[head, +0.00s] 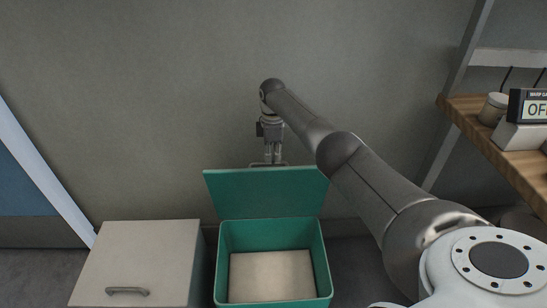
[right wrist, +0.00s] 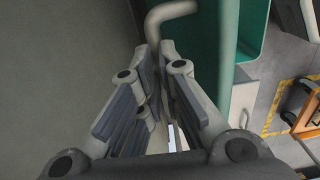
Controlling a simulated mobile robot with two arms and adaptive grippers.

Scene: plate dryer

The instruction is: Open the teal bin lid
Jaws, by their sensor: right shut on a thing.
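The teal bin (head: 225,262) stands on the floor at the lower middle of the head view. Its teal lid (head: 265,193) is raised, standing up and tilted back at the rear edge, so the inside shows. A bar handle (head: 268,164) is at the lid's top edge. My right gripper (head: 272,160) points down at that handle and is shut on it. In the right wrist view, my right gripper (right wrist: 160,50) has the curved grey handle (right wrist: 170,12) at its fingertips, with the teal lid (right wrist: 227,60) beside it. My left gripper is not in view.
A pale bin (head: 145,255) with a closed lid and grey handle stands left of the teal bin. A grey wall (head: 150,110) is close behind. A wooden shelf (head: 500,140) with a sign (head: 530,106) is at the right.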

